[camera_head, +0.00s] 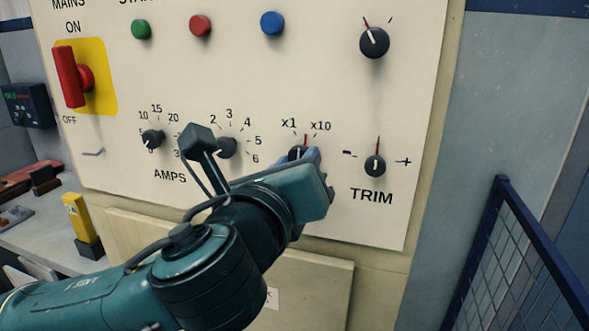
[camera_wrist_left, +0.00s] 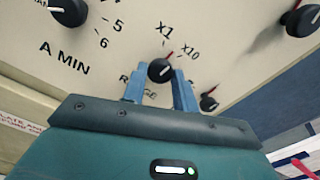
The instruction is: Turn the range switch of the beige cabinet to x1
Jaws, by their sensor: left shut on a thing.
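The range switch (camera_head: 296,153) is a small black knob with a white line, low on the beige cabinet's panel (camera_head: 330,85). The labels x1 and x10 stand above it, with a red mark between them. My left gripper (camera_head: 308,156) is shut on the knob, its blue fingers on either side of it. In the left wrist view the range switch (camera_wrist_left: 160,70) sits between the fingertips (camera_wrist_left: 160,80), and the word below it is partly hidden. I cannot tell exactly where its white line points. My right gripper is not in view.
The TRIM knob (camera_head: 375,166) is close on the right, and an AMPS-side knob (camera_head: 227,147) is on the left. A red mains handle (camera_head: 70,77) and coloured buttons are higher up. A blue mesh fence (camera_head: 510,250) stands at the right. A bench (camera_head: 45,225) is at the left.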

